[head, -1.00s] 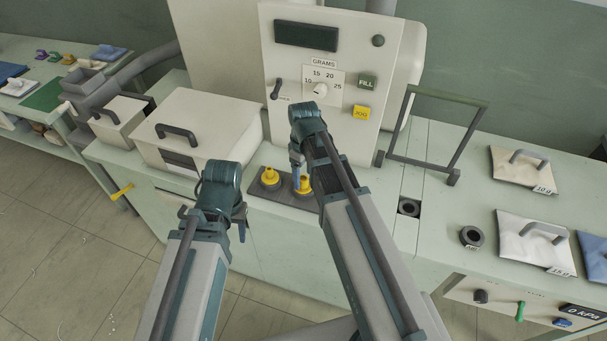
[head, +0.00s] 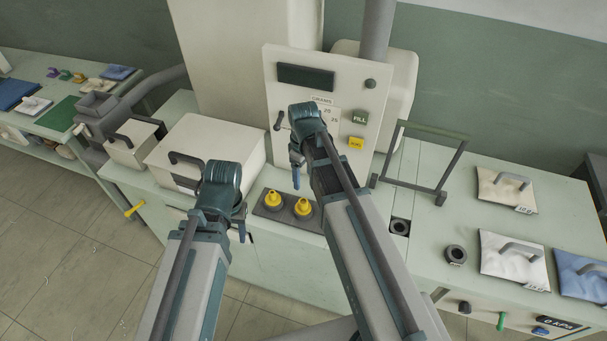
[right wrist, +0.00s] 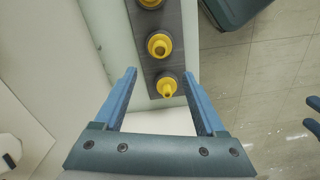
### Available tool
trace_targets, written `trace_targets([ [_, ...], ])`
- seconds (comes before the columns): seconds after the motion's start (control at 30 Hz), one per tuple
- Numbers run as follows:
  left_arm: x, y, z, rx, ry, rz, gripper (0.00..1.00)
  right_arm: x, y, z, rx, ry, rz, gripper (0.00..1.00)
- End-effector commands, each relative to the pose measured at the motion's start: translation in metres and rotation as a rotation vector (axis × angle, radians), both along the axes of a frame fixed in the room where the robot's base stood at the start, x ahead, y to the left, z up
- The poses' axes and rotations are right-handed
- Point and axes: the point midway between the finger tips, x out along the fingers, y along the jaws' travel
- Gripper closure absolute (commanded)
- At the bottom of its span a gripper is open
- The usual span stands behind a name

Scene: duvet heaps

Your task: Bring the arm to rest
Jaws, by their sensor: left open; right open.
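My right gripper (head: 296,176) is in front of the dosing machine's panel, above the bench, with its blue fingers pointing down. In the right wrist view my right gripper (right wrist: 159,75) has its two fingers spread, with nothing held between them. Yellow nozzles (right wrist: 159,45) on a dark strip (right wrist: 177,57) lie below and beyond the fingers. In the head view two yellow nozzles (head: 303,208) show beside the right arm. My left gripper (head: 242,226) hangs to the left, over the bench's front, mostly hidden behind its own wrist; I see nothing in it.
The dosing machine panel (head: 293,104) stands behind the right gripper. A cream lidded box (head: 222,145) is behind the left one. A metal frame (head: 455,168) stands to the right.

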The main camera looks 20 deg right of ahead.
Motion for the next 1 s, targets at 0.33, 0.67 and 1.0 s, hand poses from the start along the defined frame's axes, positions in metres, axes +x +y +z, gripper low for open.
trace_targets([
  [0.33,0.0,0.0,-0.001,0.0,0.0,0.0,0.5,0.0,0.0,-0.001,0.0,0.0,0.0,0.27],
  [0.67,0.0,0.0,-0.002,0.0,0.0,0.0,0.5,-0.005,0.004,-0.002,-0.002,0.001,-0.006,0.27],
  [1.0,0.0,0.0,-0.015,0.0,0.0,0.001,0.5,-0.111,0.087,-0.014,-0.081,0.013,-0.266,0.27],
])
